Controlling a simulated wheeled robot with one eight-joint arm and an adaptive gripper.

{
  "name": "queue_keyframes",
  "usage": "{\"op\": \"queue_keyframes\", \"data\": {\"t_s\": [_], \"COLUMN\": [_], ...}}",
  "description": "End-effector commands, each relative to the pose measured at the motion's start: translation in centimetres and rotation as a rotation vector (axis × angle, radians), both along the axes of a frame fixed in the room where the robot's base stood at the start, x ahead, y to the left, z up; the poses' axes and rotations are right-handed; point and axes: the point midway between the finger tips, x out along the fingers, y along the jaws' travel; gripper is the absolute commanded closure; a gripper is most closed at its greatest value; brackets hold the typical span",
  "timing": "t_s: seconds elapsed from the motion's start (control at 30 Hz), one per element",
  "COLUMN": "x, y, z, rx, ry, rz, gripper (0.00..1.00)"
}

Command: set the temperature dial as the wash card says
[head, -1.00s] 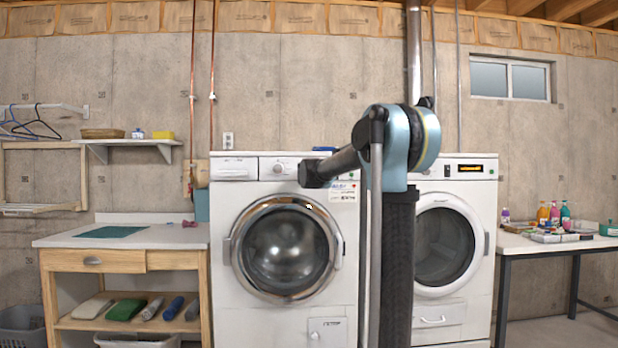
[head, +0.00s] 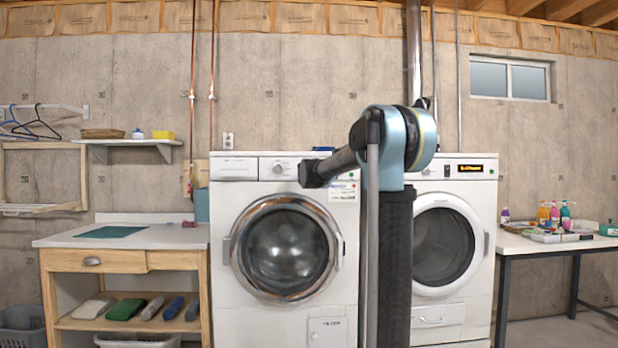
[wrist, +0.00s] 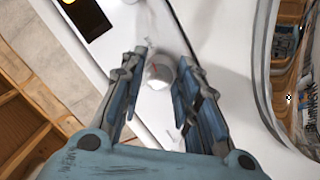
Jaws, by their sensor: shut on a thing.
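In the wrist view my gripper (wrist: 166,88) is shut on a small round whitish dial (wrist: 159,73) with a red mark, on a white machine panel. A black display (wrist: 90,15) with amber light lies up and left of it. In the head view the left washer (head: 222,290) shows a pale dial (head: 279,168) with no fingers around it. My arm's dark link crosses the right part of that washer's panel and hides it. My fingers do not show there. A white card with blue print (head: 343,192) is on the washer front below the link; its text is too small to read.
A second white machine (head: 486,290) with an amber display (head: 470,168) stands at the right, partly behind my arm. A wooden bench (head: 165,236) is at the left. A table with bottles (head: 520,248) is at the far right.

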Motion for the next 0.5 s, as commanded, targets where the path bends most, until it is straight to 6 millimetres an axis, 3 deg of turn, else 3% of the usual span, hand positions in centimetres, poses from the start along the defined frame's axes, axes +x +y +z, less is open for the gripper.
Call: {"op": "queue_keyframes", "data": {"t_s": [0.5], "x": [-0.08], "y": [0.16], "z": [-0.20], "rx": [-0.343], "ry": [0.000], "rz": [0.004], "gripper": [0.94]}}
